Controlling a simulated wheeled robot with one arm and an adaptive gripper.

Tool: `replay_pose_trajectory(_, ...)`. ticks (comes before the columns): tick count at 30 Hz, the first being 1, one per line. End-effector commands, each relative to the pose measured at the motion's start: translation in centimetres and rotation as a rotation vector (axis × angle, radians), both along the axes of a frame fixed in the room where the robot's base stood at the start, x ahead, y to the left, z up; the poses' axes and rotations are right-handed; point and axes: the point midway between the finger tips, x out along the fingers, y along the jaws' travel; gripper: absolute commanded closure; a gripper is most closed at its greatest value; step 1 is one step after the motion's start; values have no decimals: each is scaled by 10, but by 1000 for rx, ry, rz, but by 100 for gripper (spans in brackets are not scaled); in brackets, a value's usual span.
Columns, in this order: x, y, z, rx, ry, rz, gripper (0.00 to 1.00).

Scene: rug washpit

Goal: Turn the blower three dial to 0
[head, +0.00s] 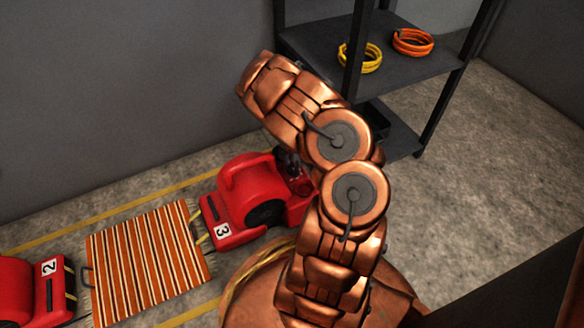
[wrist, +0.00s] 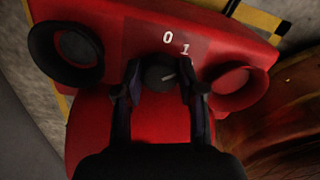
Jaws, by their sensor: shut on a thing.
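Blower three (head: 240,187) is a red machine with a white "3" label on its front; it stands on the floor left of my arm in the head view. In the wrist view its red panel (wrist: 125,25) carries a small black dial (wrist: 158,74) with white marks "0" and "1" above it. The dial's white pointer points right and slightly up, clockwise past the "1". My gripper (wrist: 161,76) is shut on the dial, one finger at each side. In the head view my gripper (head: 289,163) is partly hidden by my arm at the blower's top.
A black round part (wrist: 68,46) and a red round part (wrist: 237,80) flank the dial. A striped rug (head: 150,255) lies left of the blower, with blower two (head: 35,285) beyond it. A dark shelf (head: 410,68) holding yellow and orange coils stands behind.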

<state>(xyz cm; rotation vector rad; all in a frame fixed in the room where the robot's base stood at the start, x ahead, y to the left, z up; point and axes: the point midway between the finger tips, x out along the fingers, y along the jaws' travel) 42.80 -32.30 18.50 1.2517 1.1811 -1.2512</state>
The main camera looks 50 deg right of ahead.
Motion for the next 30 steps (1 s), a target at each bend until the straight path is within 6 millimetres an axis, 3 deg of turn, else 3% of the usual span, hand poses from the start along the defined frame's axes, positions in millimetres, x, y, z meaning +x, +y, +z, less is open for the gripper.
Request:
replay_pose_trajectory(18,1,0,0,-2,-1,578,96)
replay_pose_trajectory(30,1,0,0,-1,-1,836,96)
